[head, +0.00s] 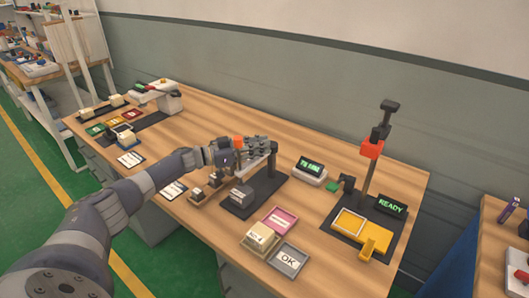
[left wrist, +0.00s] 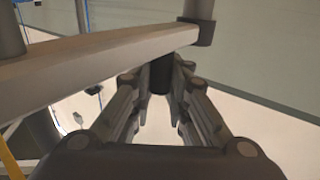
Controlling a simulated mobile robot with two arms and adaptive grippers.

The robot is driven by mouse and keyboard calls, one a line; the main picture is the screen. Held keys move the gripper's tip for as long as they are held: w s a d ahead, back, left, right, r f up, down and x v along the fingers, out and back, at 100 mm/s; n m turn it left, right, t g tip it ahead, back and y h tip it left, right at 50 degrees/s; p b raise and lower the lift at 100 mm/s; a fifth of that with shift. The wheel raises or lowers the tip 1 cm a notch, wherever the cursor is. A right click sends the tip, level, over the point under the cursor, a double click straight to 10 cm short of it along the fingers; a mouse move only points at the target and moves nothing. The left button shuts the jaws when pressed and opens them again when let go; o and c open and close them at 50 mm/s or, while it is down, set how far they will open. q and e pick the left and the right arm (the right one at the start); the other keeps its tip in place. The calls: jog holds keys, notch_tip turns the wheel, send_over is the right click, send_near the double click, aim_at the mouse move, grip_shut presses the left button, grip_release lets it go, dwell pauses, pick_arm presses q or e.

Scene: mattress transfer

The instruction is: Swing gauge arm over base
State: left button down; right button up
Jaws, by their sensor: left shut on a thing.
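The gauge arm (head: 258,161) is a light grey bar beside a dark post (head: 274,160) that stands on the dark base (head: 264,192). A small grey block (head: 240,196) sits on the base. My left gripper (head: 262,146) is at the bar, shut on a dark cylindrical piece. In the left wrist view, this dark cylinder (left wrist: 160,76) stands between my fingers, just below the grey bar (left wrist: 90,63). The bar crosses to a collar on a post (left wrist: 196,33). My gripper hides part of the bar in the head view. My right gripper is not in view.
A small green-lit display (head: 309,169) stands right of the base. Farther right is a station with an orange head on a post and a READY screen (head: 391,205). A pink tray (head: 280,220) and an OK tray (head: 289,260) lie in front. Small blocks lie left.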

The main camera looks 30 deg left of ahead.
pick_arm(q)
jog(key=shift+a+f, duration=0.1)
jog(key=shift+f, duration=0.15)
jog(key=c, duration=1.5)
grip_release()
jog(key=shift+s+a, duration=0.1)
jog(key=shift+c, duration=0.2)
jog(key=shift+r, duration=0.2)
jog(key=v, duration=1.2)
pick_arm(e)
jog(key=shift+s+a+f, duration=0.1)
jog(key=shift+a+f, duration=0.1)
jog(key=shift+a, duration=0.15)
pick_arm(q)
jog(key=shift+a, duration=0.15)
